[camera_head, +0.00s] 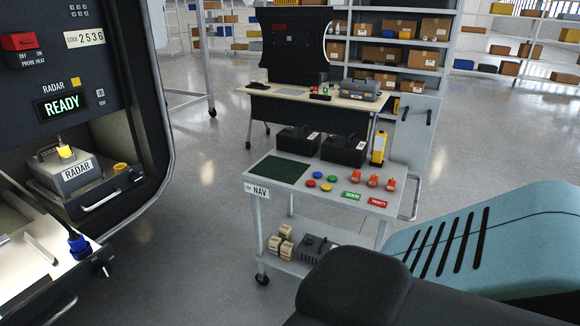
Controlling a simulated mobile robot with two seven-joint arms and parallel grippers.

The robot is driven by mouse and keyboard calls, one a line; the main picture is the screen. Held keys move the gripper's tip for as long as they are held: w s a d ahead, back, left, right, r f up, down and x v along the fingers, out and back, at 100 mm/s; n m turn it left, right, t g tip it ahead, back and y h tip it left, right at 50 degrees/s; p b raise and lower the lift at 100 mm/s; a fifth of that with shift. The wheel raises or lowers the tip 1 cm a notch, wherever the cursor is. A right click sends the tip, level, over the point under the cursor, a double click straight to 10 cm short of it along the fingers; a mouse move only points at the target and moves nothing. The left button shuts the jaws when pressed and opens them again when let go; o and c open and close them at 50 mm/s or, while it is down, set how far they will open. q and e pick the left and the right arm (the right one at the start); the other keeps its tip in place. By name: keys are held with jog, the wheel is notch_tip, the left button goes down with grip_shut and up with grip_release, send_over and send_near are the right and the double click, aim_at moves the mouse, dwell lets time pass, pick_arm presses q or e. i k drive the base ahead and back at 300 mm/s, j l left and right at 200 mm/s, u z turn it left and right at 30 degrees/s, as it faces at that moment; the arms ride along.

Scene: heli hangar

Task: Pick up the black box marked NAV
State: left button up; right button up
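Two black boxes with small white labels stand at or just behind the cart's back edge: a left one (297,139) and a right one (344,151). Their labels are too small to read. The word NAV shows on a white plate (258,190) at the front left corner of the grey cart (322,197). A dark grey box (315,248) sits on the cart's lower shelf, with no readable mark. Neither gripper is in view. A dark rounded part and a teal slotted part at the bottom right may be mine.
The cart top holds a green mat (279,169), coloured buttons and orange items. A desk (318,95) and shelves stand behind. Floor left of the cart is clear.

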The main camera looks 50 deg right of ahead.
aim_at(350, 151)
jog(key=z, duration=1.45)
jog(key=i+l, duration=0.3)
jog(key=i, duration=0.15)
jog(key=i+l+z, duration=0.1)
jog(key=i+l, duration=0.2)
jog(key=i, duration=0.15)
jog(key=i+l, duration=0.25)
jog(key=i, duration=0.2)
jog(key=i+l+z, duration=0.1)
jog(key=i+l, duration=0.15)
jog(key=i, duration=0.25)
